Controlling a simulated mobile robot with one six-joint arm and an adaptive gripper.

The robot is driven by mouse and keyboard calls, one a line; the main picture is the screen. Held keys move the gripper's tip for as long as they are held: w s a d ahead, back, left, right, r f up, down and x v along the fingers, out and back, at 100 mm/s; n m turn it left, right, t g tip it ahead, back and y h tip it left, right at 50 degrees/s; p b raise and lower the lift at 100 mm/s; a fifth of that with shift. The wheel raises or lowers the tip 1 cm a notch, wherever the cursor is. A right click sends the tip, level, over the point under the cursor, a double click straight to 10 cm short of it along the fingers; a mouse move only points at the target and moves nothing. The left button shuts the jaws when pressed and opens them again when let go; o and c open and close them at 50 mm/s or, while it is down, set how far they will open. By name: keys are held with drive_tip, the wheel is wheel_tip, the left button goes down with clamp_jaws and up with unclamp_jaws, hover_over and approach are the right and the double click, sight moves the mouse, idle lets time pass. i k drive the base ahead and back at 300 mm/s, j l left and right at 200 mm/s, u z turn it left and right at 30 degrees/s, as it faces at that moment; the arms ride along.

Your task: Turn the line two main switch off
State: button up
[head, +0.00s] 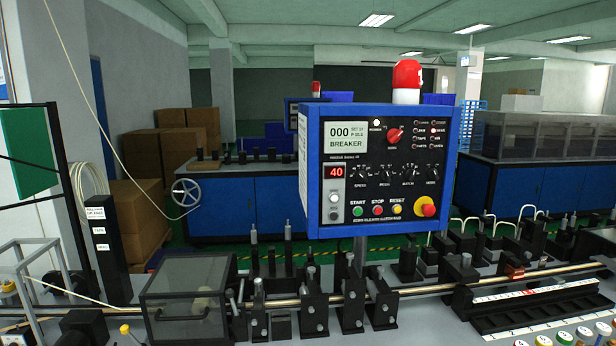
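A blue-framed control panel (375,245) stands on a post in the middle of the head view. On its black face are a red rotary switch (395,135), a lit display (346,135) reading "000" and "BREAKER", and a red "40" readout (335,171). Below are a row of black knobs (385,173), green, red and yellow buttons (378,209), and a red stop button on yellow (426,207). A red beacon (406,76) tops it. The small labels are too blurred to tell which line or switch each names. My gripper is not in view.
A second panel (293,108) with a red beacon stands partly hidden behind. A long machine bench with a metal rod (430,290), black brackets and a clear-lidded box (188,290) crosses the foreground. Blue cabinets (240,212) and stacked cartons (140,212) stand behind.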

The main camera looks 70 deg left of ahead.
sight(393, 136)
drive_tip(key=u, duration=2.05)
